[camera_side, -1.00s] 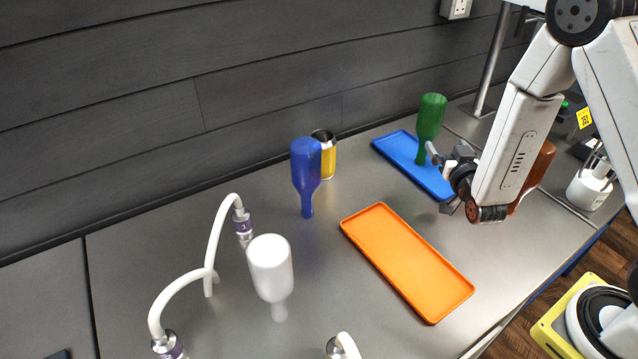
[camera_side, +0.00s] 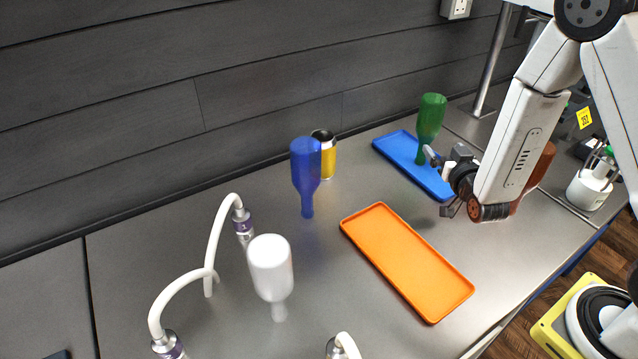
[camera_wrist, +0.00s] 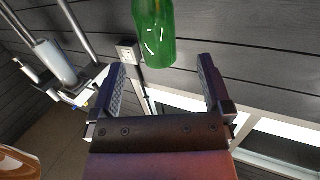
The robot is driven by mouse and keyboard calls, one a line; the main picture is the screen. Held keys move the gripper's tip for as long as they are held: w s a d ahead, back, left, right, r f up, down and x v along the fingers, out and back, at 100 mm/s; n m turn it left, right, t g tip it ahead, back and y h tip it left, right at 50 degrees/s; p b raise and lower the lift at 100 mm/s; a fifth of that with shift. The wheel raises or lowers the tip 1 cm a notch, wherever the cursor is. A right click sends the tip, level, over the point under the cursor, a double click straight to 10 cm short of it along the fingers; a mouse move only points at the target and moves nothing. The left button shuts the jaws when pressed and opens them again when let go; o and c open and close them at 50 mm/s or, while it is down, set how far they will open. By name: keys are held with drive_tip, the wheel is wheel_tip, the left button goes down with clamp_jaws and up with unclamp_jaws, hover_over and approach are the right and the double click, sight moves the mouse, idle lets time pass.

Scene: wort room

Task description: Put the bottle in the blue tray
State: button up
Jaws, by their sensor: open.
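A green bottle (camera_side: 431,120) is upright with its narrow neck down, and its lower end shows within the outline of the blue tray (camera_side: 393,146) at the back right. I cannot tell whether it touches the tray floor. My gripper (camera_side: 440,183) is open at the tray's right end, its fingers apart and close to the bottle's lower part. In the wrist view the green bottle (camera_wrist: 154,30) shows beyond the open, empty fingers of my gripper (camera_wrist: 158,78), roughly in line with the gap between them.
A blue bottle (camera_side: 306,170), a white bottle (camera_side: 270,268) and a yellow can (camera_side: 327,155) stand on the grey table. An empty orange tray (camera_side: 406,260) lies front centre. White curved tubes (camera_side: 215,240) rise at left. A brown bottle (camera_side: 546,160) is partly behind my arm.

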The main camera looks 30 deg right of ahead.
drive_tip(key=s+a+f+n+g+y, duration=0.1)
drive_tip(key=s+a+n+g+y, duration=0.2)
drive_tip(key=a+g+y, duration=0.35)
drive_tip(key=s+a+r+n+g, duration=0.1)
drive_tip(key=s+a+n+g, duration=0.1)
drive_tip(key=s+g, duration=0.4)
drive_tip(key=s, duration=0.4)
drive_tip(key=shift+s+a+r+g, duration=0.2)
drive_tip(key=shift+a+g, duration=0.15)
